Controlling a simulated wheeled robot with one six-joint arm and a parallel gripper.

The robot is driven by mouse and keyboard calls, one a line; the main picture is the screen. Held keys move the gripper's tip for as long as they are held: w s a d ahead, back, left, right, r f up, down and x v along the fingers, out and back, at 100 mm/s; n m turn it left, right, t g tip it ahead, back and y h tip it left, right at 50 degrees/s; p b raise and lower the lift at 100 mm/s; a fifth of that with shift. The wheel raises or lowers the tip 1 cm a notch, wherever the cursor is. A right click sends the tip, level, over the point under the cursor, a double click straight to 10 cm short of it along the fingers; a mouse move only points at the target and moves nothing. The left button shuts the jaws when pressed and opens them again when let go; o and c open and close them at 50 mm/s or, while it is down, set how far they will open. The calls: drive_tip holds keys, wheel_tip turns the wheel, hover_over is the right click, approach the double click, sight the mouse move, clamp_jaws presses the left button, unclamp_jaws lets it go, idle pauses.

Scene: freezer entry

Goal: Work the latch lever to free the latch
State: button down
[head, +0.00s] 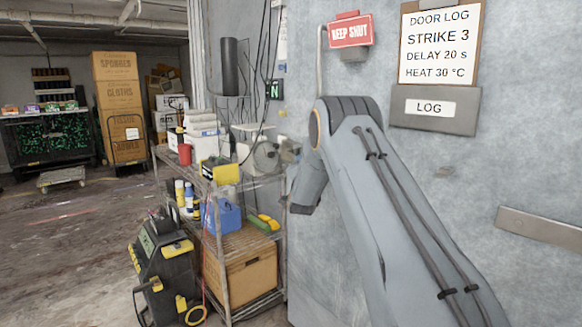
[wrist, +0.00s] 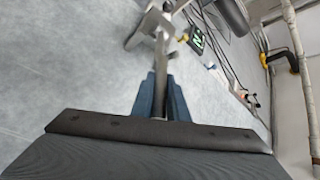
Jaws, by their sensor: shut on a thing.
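In the wrist view my gripper (wrist: 161,98) has its two dark blue fingers closed around a thin grey metal bar, the latch lever (wrist: 160,62). The lever runs up from between the fingers to a metal latch fitting (wrist: 152,22) on the pale grey wall surface. The lower end of the lever is hidden by the fingers and the gripper body. In the head view my grey arm reaches up beside the door panel (head: 440,220); its bent wrist hides the fingertips, and the lever cannot be made out there.
A small green-lit box marked N (head: 274,90) and hanging cables are near the latch. A loaded wire shelf (head: 250,235) stands left of my arm, with a black wheeled machine (head: 165,265) beside it. A red KEEP SHUT sign (head: 350,31) is above. Floor at left is open.

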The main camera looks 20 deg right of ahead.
drive_tip(key=shift+f, duration=0.4)
drive_tip(key=c, duration=1.9)
unclamp_jaws()
drive_tip(key=shift+f, duration=0.1)
drive_tip(key=shift+o, duration=0.9)
drive_tip(key=shift+w, duration=0.1)
drive_tip(key=shift+r, duration=0.4)
drive_tip(key=b+v, duration=0.2)
drive_tip(key=v, duration=0.6)
